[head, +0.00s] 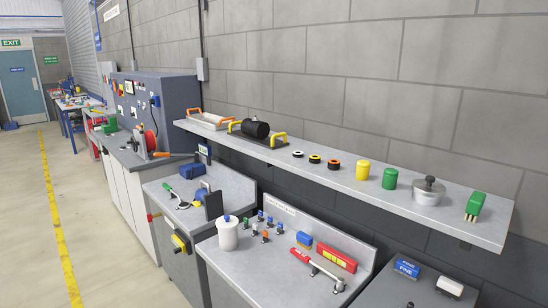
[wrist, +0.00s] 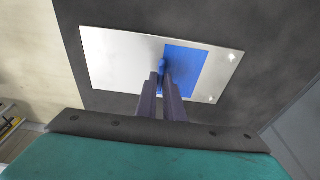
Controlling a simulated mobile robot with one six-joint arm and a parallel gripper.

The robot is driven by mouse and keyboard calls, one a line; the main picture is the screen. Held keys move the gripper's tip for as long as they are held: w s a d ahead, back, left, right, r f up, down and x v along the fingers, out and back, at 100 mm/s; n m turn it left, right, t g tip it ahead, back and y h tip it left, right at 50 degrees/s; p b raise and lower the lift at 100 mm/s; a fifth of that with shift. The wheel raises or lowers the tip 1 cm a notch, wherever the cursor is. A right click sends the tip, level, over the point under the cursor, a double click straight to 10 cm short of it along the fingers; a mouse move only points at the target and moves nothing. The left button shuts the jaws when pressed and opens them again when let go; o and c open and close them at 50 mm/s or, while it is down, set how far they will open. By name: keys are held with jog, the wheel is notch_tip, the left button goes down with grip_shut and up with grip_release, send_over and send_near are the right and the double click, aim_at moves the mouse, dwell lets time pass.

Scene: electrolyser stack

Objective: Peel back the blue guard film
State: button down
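The blue guard film (wrist: 188,68) is a rectangle lying on the right-hand part of a bright metal plate (wrist: 115,58) in the wrist view. A small blue tab (wrist: 162,64) stands at the film's left edge. My gripper (wrist: 162,76) comes in from the bottom of the wrist view, its two dark fingers close together with the tab between their tips. The fingers hide part of the tab and of the film's lower left edge. The film looks flat on the plate. Neither film, plate nor gripper can be made out in the head view.
The plate lies on a dark surface (wrist: 280,50) with pale floor (wrist: 35,60) to its left. The head view shows a grey wall shelf (head: 340,178) with jars and rings above several benches, and clear floor (head: 110,250) at left.

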jog(key=shift+w+d, duration=2.3)
jog(key=shift+d, duration=0.3)
dwell(1.8)
jog(key=c, duration=1.7)
grip_release()
jog(key=shift+r, duration=0.15)
notch_tip(320, 180, up, 7)
jog(key=p, duration=0.4)
jog(key=shift+a, duration=0.1)
jog(key=shift+s, duration=0.1)
